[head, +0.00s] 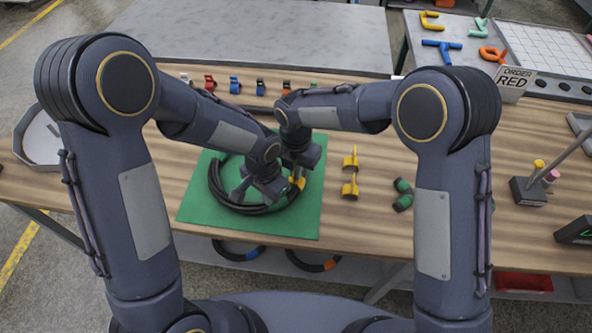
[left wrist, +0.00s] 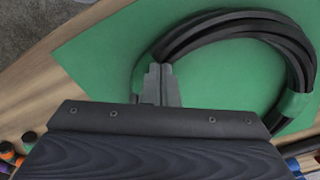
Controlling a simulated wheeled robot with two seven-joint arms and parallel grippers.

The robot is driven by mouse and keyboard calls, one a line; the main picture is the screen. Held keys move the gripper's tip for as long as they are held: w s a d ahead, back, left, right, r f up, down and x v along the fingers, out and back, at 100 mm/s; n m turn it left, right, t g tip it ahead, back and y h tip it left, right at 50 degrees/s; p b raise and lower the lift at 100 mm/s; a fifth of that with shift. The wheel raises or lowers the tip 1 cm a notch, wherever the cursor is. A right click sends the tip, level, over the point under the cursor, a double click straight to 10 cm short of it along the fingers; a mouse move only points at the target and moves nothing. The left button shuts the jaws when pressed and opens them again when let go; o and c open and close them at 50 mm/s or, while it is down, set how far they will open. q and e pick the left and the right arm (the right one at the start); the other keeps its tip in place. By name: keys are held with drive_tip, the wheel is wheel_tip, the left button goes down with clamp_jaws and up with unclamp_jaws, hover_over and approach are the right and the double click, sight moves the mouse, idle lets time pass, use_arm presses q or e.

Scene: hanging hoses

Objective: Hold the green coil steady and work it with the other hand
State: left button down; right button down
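The green coil (head: 217,187) is a loop of black hose lying on a green mat (head: 310,216). In the left wrist view the coil (left wrist: 262,30) carries a green band (left wrist: 292,104). My left gripper (head: 252,197) is low over the coil. Its fingers (left wrist: 160,72) are close together on the hose bundle, which runs into them; they look shut on it. My right gripper (head: 298,180) points down beside the left one, at the right side of the coil. A yellow piece (head: 299,184) shows at its fingertips. Whether they grip it is too small to tell.
Two yellow clips (head: 350,161) and dark green-capped pieces (head: 402,201) lie right of the mat. Several coloured clips (head: 235,84) line the table's far side. A post on a block (head: 528,190) stands at right. Bare wood lies front right.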

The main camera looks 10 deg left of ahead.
use_arm(q)
drive_tip(key=shift+s+f, duration=0.15)
drive_tip(key=shift+s, duration=0.05)
use_arm(e)
drive_tip(key=shift+r, duration=2.5)
use_arm(q)
drive_tip(key=shift+w+r, duration=0.15)
drive_tip(key=shift+r, duration=0.4)
wheel_tip(320, 180, up, 8)
